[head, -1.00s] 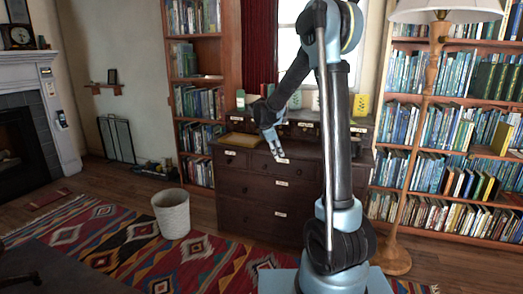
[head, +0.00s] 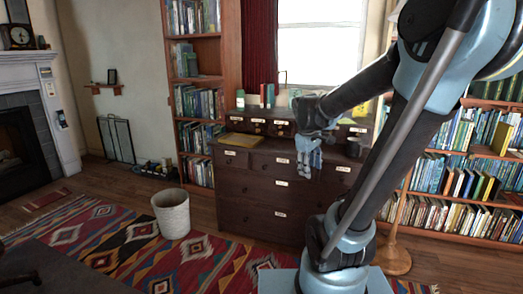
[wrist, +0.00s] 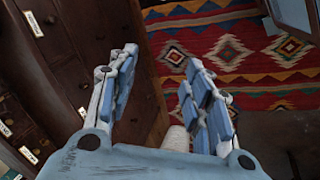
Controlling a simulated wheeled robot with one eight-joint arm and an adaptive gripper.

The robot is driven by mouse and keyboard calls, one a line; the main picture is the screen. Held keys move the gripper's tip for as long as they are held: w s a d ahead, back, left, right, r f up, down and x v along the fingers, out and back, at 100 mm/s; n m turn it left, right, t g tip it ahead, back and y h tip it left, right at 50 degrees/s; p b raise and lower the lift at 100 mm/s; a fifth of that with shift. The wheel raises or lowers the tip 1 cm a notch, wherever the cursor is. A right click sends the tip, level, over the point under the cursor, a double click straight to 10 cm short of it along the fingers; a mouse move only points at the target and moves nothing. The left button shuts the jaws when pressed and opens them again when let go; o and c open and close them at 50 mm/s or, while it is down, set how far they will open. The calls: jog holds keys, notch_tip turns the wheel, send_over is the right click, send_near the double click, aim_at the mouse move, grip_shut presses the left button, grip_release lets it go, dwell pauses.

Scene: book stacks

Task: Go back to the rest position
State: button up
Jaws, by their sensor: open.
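My gripper (head: 309,157) hangs fingers down in front of the dark wooden dresser (head: 262,203) in the head view. In the wrist view my gripper (wrist: 155,95) shows two blue-padded fingers spread apart with nothing between them. My arm rises from its base at the lower right and bends over to the left, covering part of the dresser's right side and the right bookcase.
A white wastebasket (head: 172,214) stands on the patterned rug (head: 110,238) left of the dresser. Small bottles, books and a dark cup (head: 353,147) sit on the dresser top. A lamp base (head: 393,258) stands right of my base. The rug's middle is clear.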

jog(key=s+f+m+y, duration=0.1)
jog(key=s+f+m, duration=0.3)
jog(key=s, duration=0.5)
jog(key=s+f+m, duration=0.4)
jog(key=s+f, duration=0.1)
jog(key=s, duration=0.4)
jog(key=shift+d+y, duration=0.4)
